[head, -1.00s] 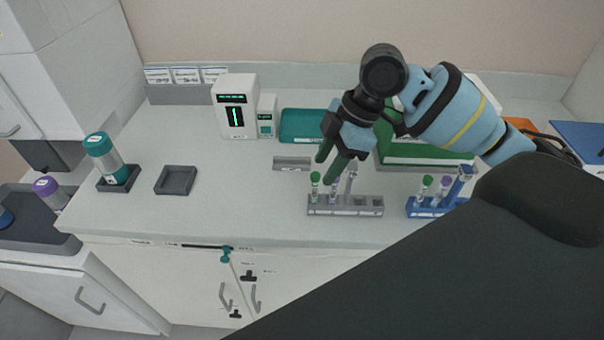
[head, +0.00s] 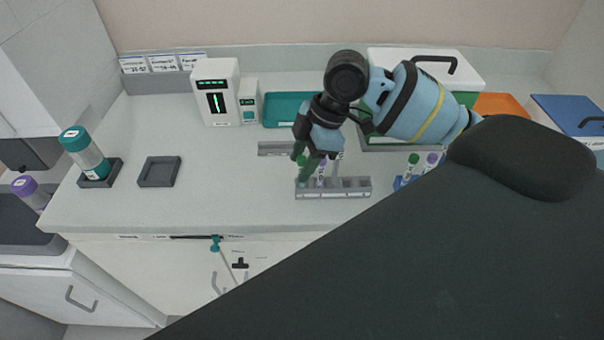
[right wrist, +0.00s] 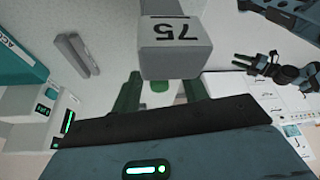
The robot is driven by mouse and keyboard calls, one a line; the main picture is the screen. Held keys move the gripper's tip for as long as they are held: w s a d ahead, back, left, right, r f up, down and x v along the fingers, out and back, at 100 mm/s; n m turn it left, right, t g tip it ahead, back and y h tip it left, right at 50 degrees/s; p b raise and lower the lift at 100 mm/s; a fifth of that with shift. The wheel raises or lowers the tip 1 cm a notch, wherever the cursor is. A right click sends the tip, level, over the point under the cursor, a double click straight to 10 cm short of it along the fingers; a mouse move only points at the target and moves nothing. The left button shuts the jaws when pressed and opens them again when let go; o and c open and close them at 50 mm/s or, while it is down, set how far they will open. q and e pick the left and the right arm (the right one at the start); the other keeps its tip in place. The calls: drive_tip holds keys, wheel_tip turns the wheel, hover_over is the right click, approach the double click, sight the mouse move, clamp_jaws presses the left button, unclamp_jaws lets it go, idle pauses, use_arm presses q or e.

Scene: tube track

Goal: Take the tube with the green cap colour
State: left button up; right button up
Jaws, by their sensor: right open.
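A grey rack (head: 345,188) on the bench holds a green-capped tube (head: 302,160) at its left end and a purple-capped tube (head: 321,170) beside it. My right gripper (head: 303,166) is low over the rack's left end, its dark green fingers to either side of the green cap. In the right wrist view the green cap (right wrist: 160,86) shows between the open fingers (right wrist: 161,92), with gaps visible. The tube's body is mostly hidden. A second green-capped tube (head: 413,159) stands in the blue rack (head: 400,183).
A grey block marked 75 (right wrist: 176,50) is close beyond the fingers in the wrist view. A purple-capped tube (head: 431,159) stands in the blue rack. A teal tray (head: 288,108) and white devices (head: 216,92) are behind.

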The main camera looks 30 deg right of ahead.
drive_tip(key=shift+x, duration=1.15)
use_arm(q)
drive_tip(key=shift+w, duration=0.1)
use_arm(e)
drive_tip(key=c, duration=0.8)
use_arm(q)
drive_tip(key=shift+a, duration=0.1)
use_arm(e)
drive_tip(key=shift+w, duration=0.1)
drive_tip(key=shift+c, duration=0.2)
use_arm(q)
drive_tip(key=shift+w+r, duration=0.25)
drive_tip(key=shift+r, duration=0.05)
use_arm(e)
wheel_tip(320, 180, up, 10)
